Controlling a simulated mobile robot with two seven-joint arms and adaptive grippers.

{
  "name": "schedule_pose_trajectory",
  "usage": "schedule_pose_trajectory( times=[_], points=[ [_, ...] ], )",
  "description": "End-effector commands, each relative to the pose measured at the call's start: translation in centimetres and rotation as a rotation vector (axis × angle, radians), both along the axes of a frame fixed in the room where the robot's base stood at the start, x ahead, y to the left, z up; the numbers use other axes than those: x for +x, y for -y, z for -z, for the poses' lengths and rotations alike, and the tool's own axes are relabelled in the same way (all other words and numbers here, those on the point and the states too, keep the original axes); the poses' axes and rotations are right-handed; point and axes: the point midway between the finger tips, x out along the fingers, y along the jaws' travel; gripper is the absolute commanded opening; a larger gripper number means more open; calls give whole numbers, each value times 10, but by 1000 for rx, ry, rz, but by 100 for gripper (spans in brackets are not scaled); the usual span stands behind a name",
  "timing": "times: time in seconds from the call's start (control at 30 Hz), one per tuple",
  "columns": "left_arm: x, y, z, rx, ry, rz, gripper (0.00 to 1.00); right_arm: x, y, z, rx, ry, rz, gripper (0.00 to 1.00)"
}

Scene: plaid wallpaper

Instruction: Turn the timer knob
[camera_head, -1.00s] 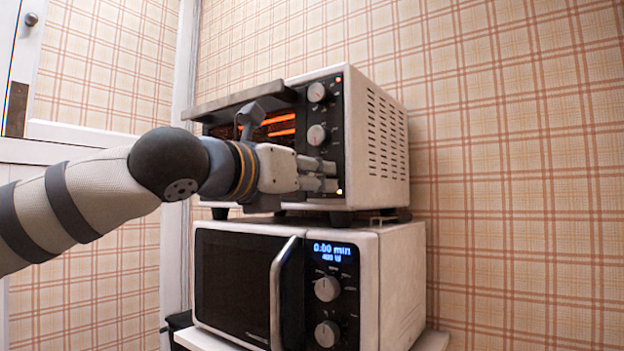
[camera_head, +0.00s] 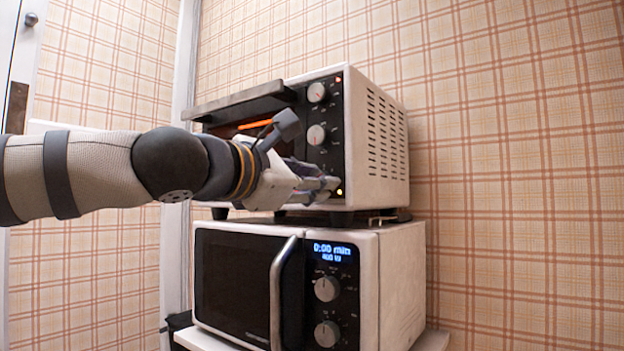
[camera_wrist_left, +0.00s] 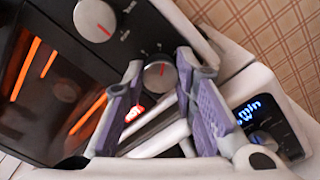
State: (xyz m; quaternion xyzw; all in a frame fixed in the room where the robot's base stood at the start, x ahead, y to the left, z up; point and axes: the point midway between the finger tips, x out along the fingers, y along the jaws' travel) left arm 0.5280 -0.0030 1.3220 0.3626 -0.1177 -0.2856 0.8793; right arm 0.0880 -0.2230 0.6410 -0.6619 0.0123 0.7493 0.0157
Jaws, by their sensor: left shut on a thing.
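The toaster oven (camera_head: 375,145) is white with a black control panel and glowing heating elements. Its lowest knob, the timer knob (camera_wrist_left: 159,76), shows in the left wrist view as a grey disc with a red mark. In the head view my fingers hide this knob. My left gripper (camera_head: 330,187) is at the bottom of the panel, its two purple-padded fingers (camera_wrist_left: 160,72) on either side of the knob and shut on it. The two upper knobs (camera_head: 317,92) (camera_head: 317,134) are free of the gripper. My right gripper is not in view.
A white microwave (camera_head: 400,285) stands directly under the oven, with a lit display (camera_head: 332,252) and a curved handle (camera_head: 283,290). The oven's door handle (camera_head: 240,100) juts out above my left wrist. A plaid wall is behind; the space to the right is clear.

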Motion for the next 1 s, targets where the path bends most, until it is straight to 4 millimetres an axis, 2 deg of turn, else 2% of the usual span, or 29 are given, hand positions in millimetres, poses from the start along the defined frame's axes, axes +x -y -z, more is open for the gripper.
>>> schedule_pose_trajectory(
  times=[0.5,1.0],
  points=[
    [0,0,1,345,249,0,0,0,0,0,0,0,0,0],
    [0,1,1,476,344,1,0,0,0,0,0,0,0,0]
  ],
)
